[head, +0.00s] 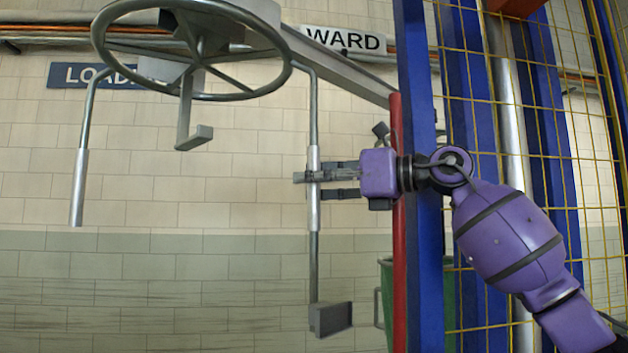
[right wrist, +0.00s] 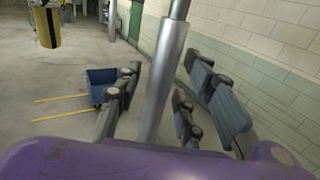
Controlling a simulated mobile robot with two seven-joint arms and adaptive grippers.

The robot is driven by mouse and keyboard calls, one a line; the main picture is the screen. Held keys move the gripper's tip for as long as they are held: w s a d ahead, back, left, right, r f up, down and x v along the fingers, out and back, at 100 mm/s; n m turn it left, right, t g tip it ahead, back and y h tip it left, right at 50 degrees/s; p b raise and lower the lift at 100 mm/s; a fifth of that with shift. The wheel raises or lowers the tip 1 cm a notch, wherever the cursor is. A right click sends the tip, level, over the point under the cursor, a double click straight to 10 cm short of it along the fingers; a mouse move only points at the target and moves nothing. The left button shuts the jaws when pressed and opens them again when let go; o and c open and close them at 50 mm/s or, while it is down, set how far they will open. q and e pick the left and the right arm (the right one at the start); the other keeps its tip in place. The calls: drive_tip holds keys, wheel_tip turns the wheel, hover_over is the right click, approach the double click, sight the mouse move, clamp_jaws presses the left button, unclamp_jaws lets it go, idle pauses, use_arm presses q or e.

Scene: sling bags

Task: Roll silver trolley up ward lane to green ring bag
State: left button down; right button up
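A silver rod with a thicker sleeve (head: 314,208) hangs from a grey spoked wheel (head: 193,85) under an overhead rail, with a block at its foot; I take this hanging assembly to be the silver trolley. My right gripper (head: 318,184) comes in from the right, its fingers on either side of the sleeve. In the right wrist view the sleeve (right wrist: 163,75) stands between the spread fingers, with gaps visible, so the gripper looks open. No green ring bag can be made out. My left gripper is not in view.
A WARD sign (head: 342,39) and a LOADING sign (head: 105,75) are on the tiled wall. Blue posts (head: 420,240), a red bar (head: 398,270) and yellow mesh stand close to my right arm. A green bin (head: 446,290) is partly hidden. A blue bin (right wrist: 104,82) stands on the floor.

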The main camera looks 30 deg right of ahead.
sight(314, 147)
drive_tip(key=shift+r, duration=5)
drive_tip(key=shift+f, duration=0.1)
